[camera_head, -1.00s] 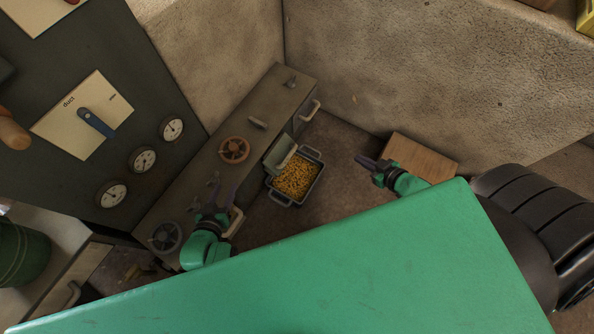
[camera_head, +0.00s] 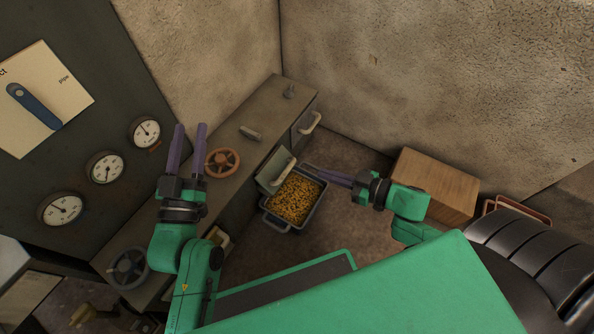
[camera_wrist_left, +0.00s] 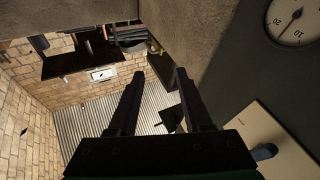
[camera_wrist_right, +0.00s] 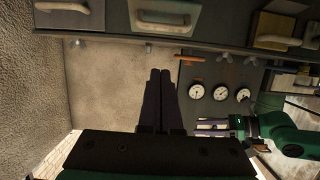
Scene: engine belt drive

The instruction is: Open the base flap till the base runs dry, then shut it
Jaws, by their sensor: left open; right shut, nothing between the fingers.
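The grey-green base flap (camera_head: 272,177), with a pale handle, tilts out from the low cabinet's front over the bin. A grey bin (camera_head: 270,217) stands on the floor below it, with yellow-brown grains (camera_head: 293,199) in it. Whether grains are running is too small to tell. My right gripper (camera_head: 312,173) is shut and empty, its tips by the flap handle and above the bin rim; contact is unclear. The right wrist view shows its closed fingers (camera_wrist_right: 160,75) below the flap (camera_wrist_right: 165,14). My left gripper (camera_head: 190,128) is open and empty, raised before the gauge panel.
The low cabinet (camera_head: 242,150) carries an orange handwheel (camera_head: 222,163) and a grey handwheel (camera_head: 128,268). A blue lever (camera_head: 35,107) and several gauges are on the dark panel. A wooden box (camera_head: 435,183) stands right of my right gripper. Some floor between is clear.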

